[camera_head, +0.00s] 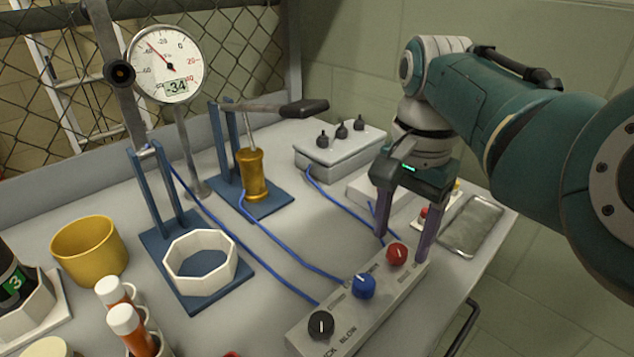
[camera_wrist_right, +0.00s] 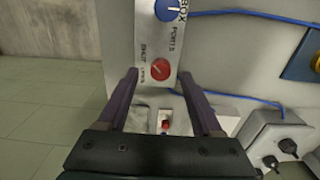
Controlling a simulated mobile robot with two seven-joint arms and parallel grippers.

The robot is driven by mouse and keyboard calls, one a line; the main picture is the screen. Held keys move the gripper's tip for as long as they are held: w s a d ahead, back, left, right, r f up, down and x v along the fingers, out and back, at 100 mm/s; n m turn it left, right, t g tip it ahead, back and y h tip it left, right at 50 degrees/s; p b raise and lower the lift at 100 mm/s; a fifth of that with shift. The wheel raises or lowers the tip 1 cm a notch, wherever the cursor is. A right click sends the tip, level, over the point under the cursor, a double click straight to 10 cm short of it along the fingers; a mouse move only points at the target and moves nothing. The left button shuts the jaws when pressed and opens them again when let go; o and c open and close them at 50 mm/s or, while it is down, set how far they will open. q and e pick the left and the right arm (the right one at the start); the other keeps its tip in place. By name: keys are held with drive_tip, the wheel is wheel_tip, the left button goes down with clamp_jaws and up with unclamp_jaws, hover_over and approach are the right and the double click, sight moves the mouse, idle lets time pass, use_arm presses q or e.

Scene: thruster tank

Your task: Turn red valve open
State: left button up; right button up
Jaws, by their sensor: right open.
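The red valve (camera_head: 397,254) is a round knob at the far right end of a grey valve box (camera_head: 365,315), which also carries a blue knob (camera_head: 363,285) and a black knob (camera_head: 321,324). My right gripper (camera_head: 402,245) points down with its purple fingers apart, one on each side of the red valve's end of the box. In the right wrist view the red valve (camera_wrist_right: 161,69) shows just beyond and between the open fingertips (camera_wrist_right: 160,75), with printed labels beside it. I cannot tell whether the fingers touch the box. My left gripper is not in view.
A round gauge (camera_head: 166,65) reads -34. Blue stands (camera_head: 200,270), a brass cylinder (camera_head: 252,175) and a grey box with black knobs (camera_head: 340,145) stand behind. Blue hoses cross the table. A metal tray (camera_head: 473,226) lies at right; a yellow cup (camera_head: 90,250) stands left.

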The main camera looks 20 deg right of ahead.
drive_tip(key=shift+f, duration=0.95)
drive_tip(key=shift+c, duration=0.4)
clamp_jaws()
